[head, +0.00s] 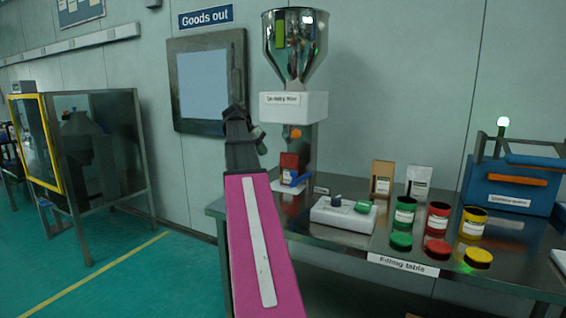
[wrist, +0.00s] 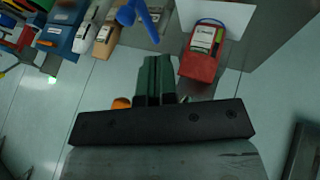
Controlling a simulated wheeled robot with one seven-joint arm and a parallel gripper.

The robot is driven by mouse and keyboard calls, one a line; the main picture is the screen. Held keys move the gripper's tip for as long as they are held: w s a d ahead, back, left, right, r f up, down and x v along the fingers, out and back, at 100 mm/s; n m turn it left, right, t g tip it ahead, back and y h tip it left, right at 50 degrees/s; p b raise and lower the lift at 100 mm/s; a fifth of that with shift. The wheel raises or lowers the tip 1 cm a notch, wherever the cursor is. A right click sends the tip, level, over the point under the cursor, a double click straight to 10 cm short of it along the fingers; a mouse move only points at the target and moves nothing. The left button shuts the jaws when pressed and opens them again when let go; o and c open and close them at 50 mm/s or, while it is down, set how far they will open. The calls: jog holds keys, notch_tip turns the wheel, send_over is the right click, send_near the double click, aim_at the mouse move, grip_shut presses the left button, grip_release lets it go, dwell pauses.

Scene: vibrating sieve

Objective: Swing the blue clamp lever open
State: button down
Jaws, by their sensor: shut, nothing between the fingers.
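A small blue lever-like part (head: 294,179) shows beside the red pouch under the hopper in the head view; whether it is the clamp lever is hard to tell. A blue part with a bent, forked shape also shows at the top of the wrist view (wrist: 138,16). My gripper (head: 237,112) is raised left of the hopper in the head view. In the wrist view its fingers (wrist: 157,62) are together and empty, apart from the blue part in the picture. The lever's pivot is not clear in either view.
The red pouch (head: 289,167) stands under the steel hopper (head: 295,50), below an orange knob (head: 295,134). The filling table (head: 340,248) carries a white scale (head: 343,216), several coloured tins and a blue machine (head: 495,187). A glazed enclosure (head: 100,150) stands left; floor between is open.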

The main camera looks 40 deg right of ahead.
jog(key=s+d+f, duration=0.5)
jog(key=d+f, duration=0.2)
jog(key=f, duration=0.1)
jog(key=shift+s, duration=0.15)
jog(key=shift+d, duration=0.1)
